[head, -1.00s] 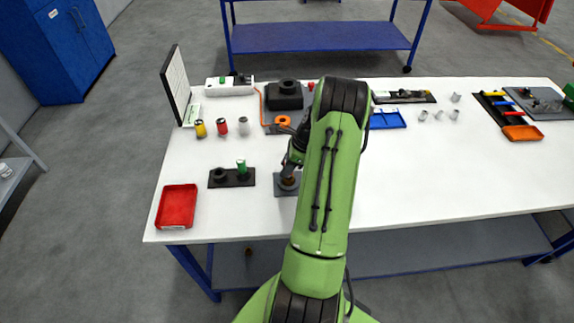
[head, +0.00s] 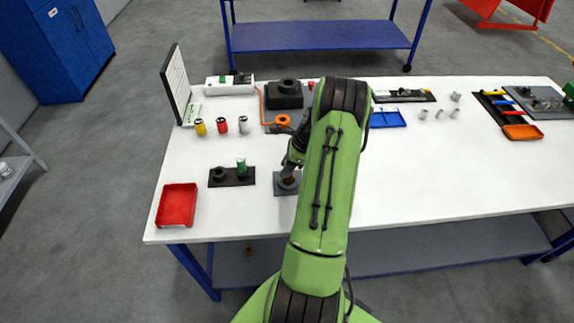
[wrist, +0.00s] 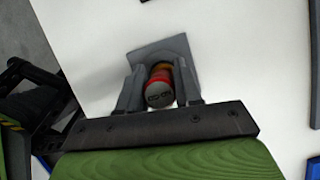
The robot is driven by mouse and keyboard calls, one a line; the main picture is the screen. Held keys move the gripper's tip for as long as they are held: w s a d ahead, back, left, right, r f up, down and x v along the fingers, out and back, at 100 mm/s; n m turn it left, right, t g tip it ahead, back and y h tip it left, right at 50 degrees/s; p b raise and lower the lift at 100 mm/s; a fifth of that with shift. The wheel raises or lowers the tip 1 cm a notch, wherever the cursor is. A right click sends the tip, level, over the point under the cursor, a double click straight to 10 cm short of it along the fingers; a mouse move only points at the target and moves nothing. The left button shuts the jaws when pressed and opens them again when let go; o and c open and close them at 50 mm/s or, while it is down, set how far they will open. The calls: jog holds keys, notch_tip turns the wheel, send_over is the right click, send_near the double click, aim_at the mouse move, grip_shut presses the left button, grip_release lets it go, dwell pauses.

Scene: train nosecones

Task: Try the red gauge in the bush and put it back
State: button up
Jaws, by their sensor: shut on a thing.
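The red gauge (wrist: 160,80) is between the two fingers of my gripper (wrist: 160,70) in the wrist view, its grey marked end towards the camera. My gripper is shut on it. A brass-coloured bush (wrist: 163,65) shows just beyond the gauge, on a grey plate (wrist: 142,54). The gauge is lined up over the bush; I cannot tell how far, if at all, it is inside. In the head view the grey plate (head: 281,190) is left of my arm, with the gripper largely hidden. A dark holder (head: 231,180) to its left bears a green gauge (head: 241,167) and an open round seat (head: 219,173).
A red tray (head: 176,205) lies at the front left. Yellow (head: 200,127), red (head: 222,125) and pale (head: 244,125) small cylinders stand behind the holder. A dark block (head: 286,94) and an orange ring (head: 283,120) lie further back. The table is clear around the plate.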

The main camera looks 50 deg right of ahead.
jog(key=shift+f, duration=0.75)
dwell(2.6)
